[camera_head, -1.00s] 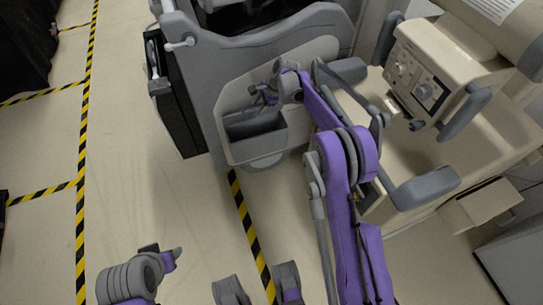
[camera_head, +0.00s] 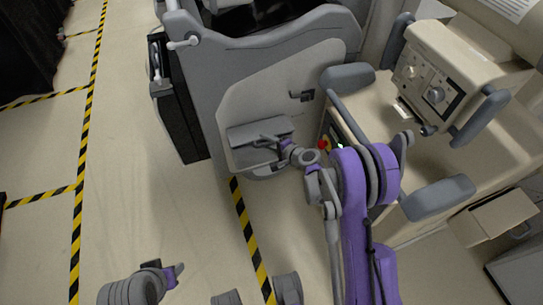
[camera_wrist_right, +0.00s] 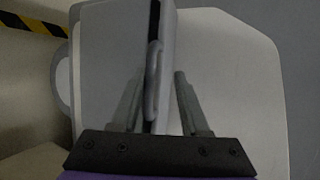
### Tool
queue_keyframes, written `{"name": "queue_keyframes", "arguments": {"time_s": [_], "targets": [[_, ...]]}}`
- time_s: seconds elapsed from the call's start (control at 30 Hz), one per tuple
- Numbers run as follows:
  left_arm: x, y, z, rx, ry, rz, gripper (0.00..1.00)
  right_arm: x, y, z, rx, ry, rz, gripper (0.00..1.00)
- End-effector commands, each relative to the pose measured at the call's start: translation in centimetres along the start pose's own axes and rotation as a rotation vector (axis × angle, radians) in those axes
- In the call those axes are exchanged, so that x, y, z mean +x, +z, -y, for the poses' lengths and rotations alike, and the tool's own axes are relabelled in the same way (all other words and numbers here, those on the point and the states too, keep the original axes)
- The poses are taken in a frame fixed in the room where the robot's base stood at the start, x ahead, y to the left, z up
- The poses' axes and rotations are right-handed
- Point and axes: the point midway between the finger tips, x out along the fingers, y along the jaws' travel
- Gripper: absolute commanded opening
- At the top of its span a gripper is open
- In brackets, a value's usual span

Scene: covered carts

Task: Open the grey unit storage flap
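The grey unit (camera_head: 285,65) stands at top centre in the head view. Low on its pale side panel (camera_head: 268,92) is a box-like storage compartment with a grey flap (camera_head: 262,129) on top. My right gripper (camera_head: 266,141) is at the flap's front edge. In the right wrist view, its fingers (camera_wrist_right: 158,105) are apart, one on each side of the flap's grey handle (camera_wrist_right: 152,85). I cannot tell whether they touch it. A dark slit shows along the flap's edge. My left gripper (camera_head: 176,271) is at the bottom left, away from the unit; its fingers are unclear.
A beige machine (camera_head: 430,75) with knobs and grey handles stands close on the right, beside my right arm. A black panel (camera_head: 180,110) is on the unit's left side. Yellow-black tape (camera_head: 245,225) marks the floor. The floor at left is open.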

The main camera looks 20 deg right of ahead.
Motion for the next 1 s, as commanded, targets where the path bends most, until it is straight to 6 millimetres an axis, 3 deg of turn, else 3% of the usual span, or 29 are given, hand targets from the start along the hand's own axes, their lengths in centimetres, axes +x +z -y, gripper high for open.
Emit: {"name": "queue_keyframes", "arguments": {"time_s": [0.33,0.4,0.87,1.0], "targets": [[2.1,0.6,0.0,0.0,0.0,0.007,0.5,1.1,-0.6,-3.5,-0.091,-0.227,-0.001,0.45],[1.6,0.5,0.0,0.0,0.0,0.006,0.5,-0.9,-0.6,-3.4,-0.093,-0.222,-0.005,0.45],[0.8,0.2,0.0,0.0,0.0,0.003,0.5,-10.0,-0.6,-5.3,-0.092,-0.22,-0.004,0.45],[-0.8,-0.2,0.0,0.0,0.0,-0.003,0.5,-10.5,1.5,-2.5,-0.159,-0.165,0.024,0.45]]}}
